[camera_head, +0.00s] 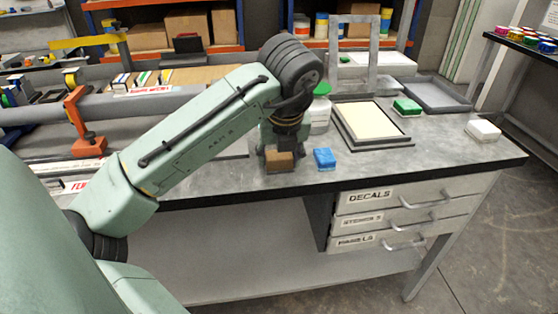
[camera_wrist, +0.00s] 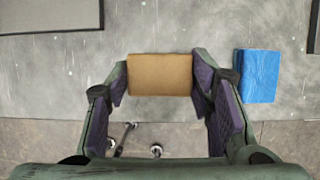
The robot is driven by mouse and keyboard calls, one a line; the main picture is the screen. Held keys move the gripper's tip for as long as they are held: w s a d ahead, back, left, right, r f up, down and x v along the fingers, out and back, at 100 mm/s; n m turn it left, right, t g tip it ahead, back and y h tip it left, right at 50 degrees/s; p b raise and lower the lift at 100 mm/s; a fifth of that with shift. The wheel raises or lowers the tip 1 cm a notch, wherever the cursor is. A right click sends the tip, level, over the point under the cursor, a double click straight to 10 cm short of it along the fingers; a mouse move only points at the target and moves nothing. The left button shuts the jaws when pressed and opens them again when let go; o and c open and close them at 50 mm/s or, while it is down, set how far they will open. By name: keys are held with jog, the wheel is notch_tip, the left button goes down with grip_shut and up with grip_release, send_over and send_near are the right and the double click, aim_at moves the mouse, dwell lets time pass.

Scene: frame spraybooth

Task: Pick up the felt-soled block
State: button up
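Several small blocks are in view, and I cannot see the underside of any, so felt does not show. A tan-brown block (camera_wrist: 160,75) lies between the two purple-padded fingers of my gripper (camera_wrist: 160,82), with no gap showing on either side. My gripper appears shut on it. In the head view, the tan block (camera_head: 280,161) is at the bench's front, at or just above the top; I cannot tell which. A blue block (camera_head: 324,159) sits just right of it and shows in the wrist view (camera_wrist: 258,76). A green block (camera_head: 407,106) and a white block (camera_head: 483,130) are farther right.
The grey bench (camera_head: 440,155) has a dark front edge close to my gripper. A framed screen (camera_head: 369,121) lies behind the blue block, with a green-capped container (camera_head: 320,112) beside it. An orange stand (camera_head: 83,125) is at left. Bench top between the blue and white blocks is clear.

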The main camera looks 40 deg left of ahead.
aim_at(280, 156)
jog(key=c, duration=0.6)
jog(key=shift+r, duration=0.55)
notch_tip(280, 156, up, 2)
jog(key=shift+r+b, duration=0.15)
jog(key=shift+b, duration=0.3)
jog(key=s+a+r+b, duration=0.1)
jog(key=s+a+b, duration=0.1)
jog(key=s, duration=1.4)
jog(key=shift+r+b, duration=0.3)
jog(key=o, duration=0.6)
jog(key=c, duration=0.4)
jog(key=shift+w, duration=0.1)
jog(key=shift+c, duration=0.2)
